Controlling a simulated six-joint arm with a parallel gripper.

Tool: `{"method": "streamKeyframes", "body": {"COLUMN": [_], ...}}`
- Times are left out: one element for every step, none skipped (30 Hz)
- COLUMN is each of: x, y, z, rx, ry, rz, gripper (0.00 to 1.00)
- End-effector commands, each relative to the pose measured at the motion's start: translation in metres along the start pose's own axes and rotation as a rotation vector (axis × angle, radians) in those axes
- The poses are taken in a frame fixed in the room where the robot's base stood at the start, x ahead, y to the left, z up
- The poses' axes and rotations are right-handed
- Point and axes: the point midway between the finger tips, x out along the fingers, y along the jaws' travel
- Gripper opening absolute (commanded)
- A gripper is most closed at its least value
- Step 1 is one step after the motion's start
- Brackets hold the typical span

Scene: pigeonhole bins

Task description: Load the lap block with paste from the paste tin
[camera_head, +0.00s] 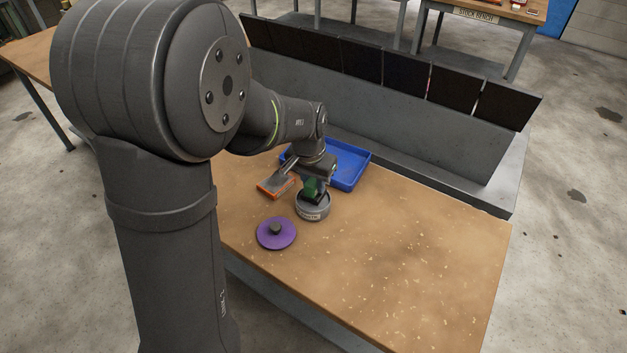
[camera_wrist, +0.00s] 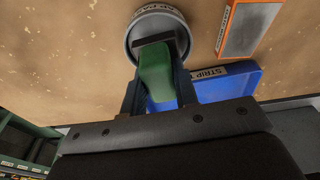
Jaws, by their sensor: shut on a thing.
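My gripper (camera_head: 316,184) is shut on the lap block, which has a green handle (camera_wrist: 157,75) and a dark lower end (camera_wrist: 154,48). The fingers (camera_wrist: 158,90) grip the handle from both sides. The paste tin (camera_head: 313,211) is a round grey tin standing open on the bench. It also shows in the wrist view (camera_wrist: 131,38). The lap block's dark end is over or inside the tin's mouth. I cannot tell whether it touches the paste, and the tin's contents are mostly hidden behind the block.
A purple disc with a dark knob (camera_head: 268,240) lies in front of the tin. An orange-edged grey block (camera_head: 272,187) lies left of it. A blue tray (camera_head: 352,166) stands behind. Dark panels (camera_head: 404,75) line the back. The bench's right side (camera_head: 420,260) is clear.

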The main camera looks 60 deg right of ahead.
Motion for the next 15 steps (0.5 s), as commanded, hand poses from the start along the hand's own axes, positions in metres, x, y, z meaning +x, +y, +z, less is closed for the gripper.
{"method": "streamKeyframes", "body": {"x": [-0.0005,-0.0005,-0.0004,-0.0003,-0.0001,0.0002,0.0005,0.0009,0.0014,0.0019,0.0024,0.003,0.0035,0.0039,0.0045], "y": [-0.0001,-0.0001,0.0,-0.0001,-0.0001,-0.0001,0.0,0.0,0.0,0.0,0.0,-0.0001,-0.0001,-0.0001,0.0], "z": [-0.0004,-0.0004,-0.0004,-0.0003,-0.0003,-0.0002,-0.0002,-0.0001,0.0,0.0,0.0001,0.0002,0.0003,0.0004,0.0004], "rx": [0.0,0.0,0.0,0.0,0.0,0.0,0.0,0.0,0.0,0.0,0.0,0.0,0.0,0.0,0.0], "ry": [0.001,0.001,0.001,0.001,0.001,0.001,0.001,0.001,0.001,0.001,0.0,0.0,0.0,0.0,0.0], "rz": [0.0,0.0,0.0,0.0,0.0,0.0,0.0,0.0,0.0,0.0,0.0,0.0,0.0,0.0,0.0], "gripper": [0.09,0.09,0.09,0.09,0.09,0.09,0.09,0.09,0.09,0.09,0.09,0.09,0.09,0.09,0.09]}}
